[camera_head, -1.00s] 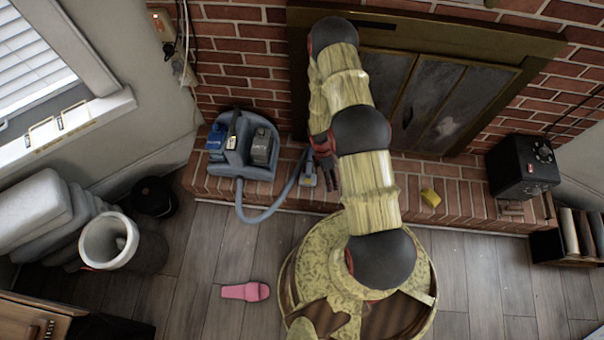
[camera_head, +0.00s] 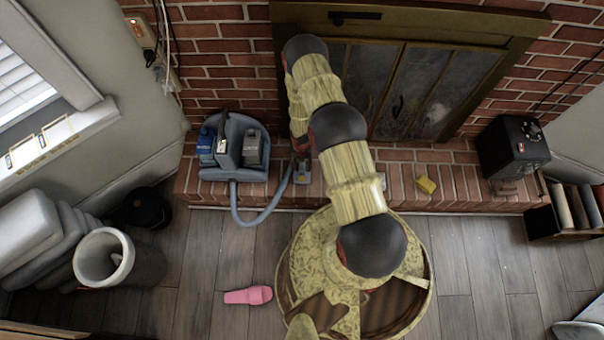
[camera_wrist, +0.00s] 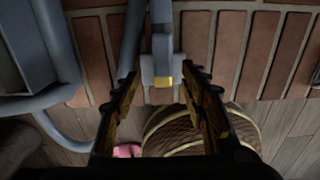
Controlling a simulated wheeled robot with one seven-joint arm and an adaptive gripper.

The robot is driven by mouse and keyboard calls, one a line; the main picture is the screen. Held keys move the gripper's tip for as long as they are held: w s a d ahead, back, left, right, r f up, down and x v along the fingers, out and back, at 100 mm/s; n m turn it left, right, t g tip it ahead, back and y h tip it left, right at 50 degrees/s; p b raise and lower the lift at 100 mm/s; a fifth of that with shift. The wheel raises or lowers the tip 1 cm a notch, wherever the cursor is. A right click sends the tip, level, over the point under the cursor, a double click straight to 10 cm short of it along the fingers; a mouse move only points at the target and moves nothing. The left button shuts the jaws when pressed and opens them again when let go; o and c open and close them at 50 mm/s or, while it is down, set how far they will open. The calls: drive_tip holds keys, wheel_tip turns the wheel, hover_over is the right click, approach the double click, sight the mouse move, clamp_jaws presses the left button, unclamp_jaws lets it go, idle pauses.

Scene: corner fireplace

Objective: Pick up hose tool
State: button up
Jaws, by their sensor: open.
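The hose tool (camera_wrist: 162,62) is a blue-grey nozzle with a yellow patch at its end. In the wrist view it lies on the brick hearth, between and just beyond my open fingers. My gripper (camera_wrist: 166,88) is open, with one finger on each side of the tool, and I cannot tell how high above it. In the head view the tool (camera_head: 303,172) shows at the end of the grey hose, partly hidden by my arm. The hose runs to the blue-grey cleaning machine (camera_head: 233,172), which stands on the hearth to the left.
A pink object (camera_head: 248,295) lies on the wooden floor. A grey bin (camera_head: 103,258) stands at the left. The fireplace doors (camera_head: 420,90) are behind my arm.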

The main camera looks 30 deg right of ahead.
sight(302, 168)
drive_tip(key=f+b, duration=0.1)
drive_tip(key=f, duration=0.2)
drive_tip(key=f+b, duration=0.1)
drive_tip(key=f, duration=0.1)
drive_tip(key=shift+d+f+b, duration=0.1)
drive_tip(key=shift+d+b, duration=0.2)
drive_tip(key=shift+b, duration=0.05)
drive_tip(key=c, duration=0.3)
drive_tip(key=c, duration=0.8)
clamp_jaws()
